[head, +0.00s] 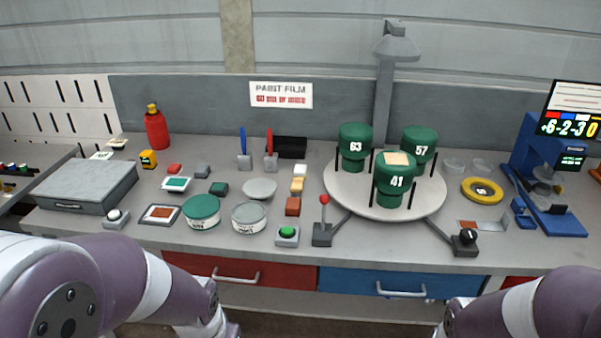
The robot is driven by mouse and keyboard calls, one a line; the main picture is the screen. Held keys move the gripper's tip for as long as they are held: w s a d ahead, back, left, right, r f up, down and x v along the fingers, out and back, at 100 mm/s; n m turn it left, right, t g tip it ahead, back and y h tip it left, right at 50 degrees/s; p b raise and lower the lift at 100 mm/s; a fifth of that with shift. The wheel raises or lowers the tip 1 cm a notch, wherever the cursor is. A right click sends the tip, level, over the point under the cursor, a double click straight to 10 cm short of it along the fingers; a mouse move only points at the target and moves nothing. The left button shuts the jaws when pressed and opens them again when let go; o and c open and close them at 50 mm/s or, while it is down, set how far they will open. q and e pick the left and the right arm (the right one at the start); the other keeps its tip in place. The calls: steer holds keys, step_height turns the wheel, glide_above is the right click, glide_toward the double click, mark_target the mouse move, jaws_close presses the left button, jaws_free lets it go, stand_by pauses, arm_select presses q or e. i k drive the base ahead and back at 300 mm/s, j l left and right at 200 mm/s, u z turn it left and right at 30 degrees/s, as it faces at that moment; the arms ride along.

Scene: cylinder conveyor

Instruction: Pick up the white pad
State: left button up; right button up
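A small white block (300,169) that looks like the white pad lies on the grey bench, right of centre. It is at the back of a short column of small pads. Below it in the picture are a tan pad (297,184) and a brown-red pad (293,206). Nothing touches it from above. My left arm comes in at the lower left and my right arm at the lower right. Both grippers are outside the picture, so their state is hidden.
A round turntable (336,190) with green cylinders 63 (355,140), 57 (418,145) and 41 (391,190) stands right of the pads. A red-knobbed lever (323,215) and green button (287,234) are in front. A grey bowl (259,189) is left. A black box (291,147) is behind.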

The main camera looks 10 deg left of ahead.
mark_target(300, 171)
steer(key=i+j+z, duration=0.35)
steer(key=i, duration=0.15)
steer(key=i+j+z, duration=0.7)
steer(key=j, duration=0.25)
steer(key=i, duration=0.1)
